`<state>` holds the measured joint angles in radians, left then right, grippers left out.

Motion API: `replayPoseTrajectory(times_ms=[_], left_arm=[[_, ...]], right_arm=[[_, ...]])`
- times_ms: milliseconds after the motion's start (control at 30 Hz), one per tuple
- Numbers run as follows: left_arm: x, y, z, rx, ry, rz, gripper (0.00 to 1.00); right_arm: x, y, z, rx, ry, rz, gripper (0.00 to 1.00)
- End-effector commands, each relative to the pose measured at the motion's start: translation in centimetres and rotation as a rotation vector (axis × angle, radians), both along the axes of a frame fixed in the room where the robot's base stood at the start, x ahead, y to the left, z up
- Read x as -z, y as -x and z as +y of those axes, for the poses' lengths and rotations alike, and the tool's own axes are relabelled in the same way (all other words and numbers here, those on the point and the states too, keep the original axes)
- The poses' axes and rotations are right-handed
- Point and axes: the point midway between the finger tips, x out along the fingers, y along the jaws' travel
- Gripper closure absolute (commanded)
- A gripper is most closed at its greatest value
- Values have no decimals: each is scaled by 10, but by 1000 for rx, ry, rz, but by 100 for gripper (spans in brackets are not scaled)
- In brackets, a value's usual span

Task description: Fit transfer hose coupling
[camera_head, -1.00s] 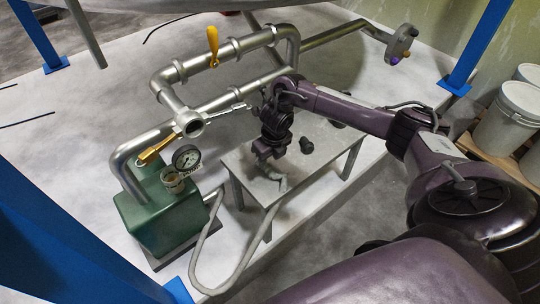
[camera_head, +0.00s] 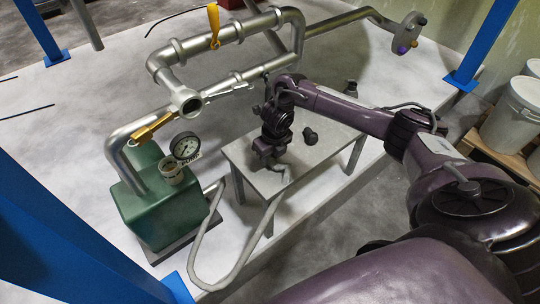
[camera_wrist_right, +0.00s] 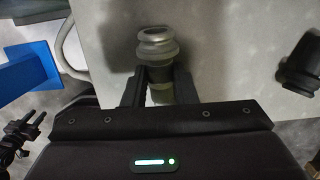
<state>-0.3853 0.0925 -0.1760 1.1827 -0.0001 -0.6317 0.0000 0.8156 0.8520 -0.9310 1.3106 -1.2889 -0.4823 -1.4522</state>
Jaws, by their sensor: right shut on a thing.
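My right gripper (camera_head: 272,162) is low over the small grey table and shut on the hose coupling. In the right wrist view the coupling (camera_wrist_right: 157,45) is a pale, ringed metal piece between the two dark fingers (camera_wrist_right: 158,88). In the head view the gripper mostly hides it. The grey transfer hose (camera_head: 232,272) loops from the table down over the floor towards the green pump (camera_head: 160,208). My left gripper is out of view.
A black fitting (camera_head: 310,136) stands on the table right of the gripper; it also shows in the right wrist view (camera_wrist_right: 300,62). A gauge (camera_head: 186,147) and brass-coloured handle (camera_head: 152,128) are by the pump. Blue posts (camera_head: 485,45) and white pails (camera_head: 512,113) stand around.

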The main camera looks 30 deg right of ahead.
Motion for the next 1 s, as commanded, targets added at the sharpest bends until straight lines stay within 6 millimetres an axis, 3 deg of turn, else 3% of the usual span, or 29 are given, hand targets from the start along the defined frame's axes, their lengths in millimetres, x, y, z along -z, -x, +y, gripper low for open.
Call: replayPoseTrajectory(times_ms=[600, 1000], left_arm=[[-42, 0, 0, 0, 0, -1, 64], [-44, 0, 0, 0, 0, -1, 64]], right_arm=[[-50, 0, 0, 0, 0, -1, 99], [-54, 0, 0, 0, 0, -1, 99]])
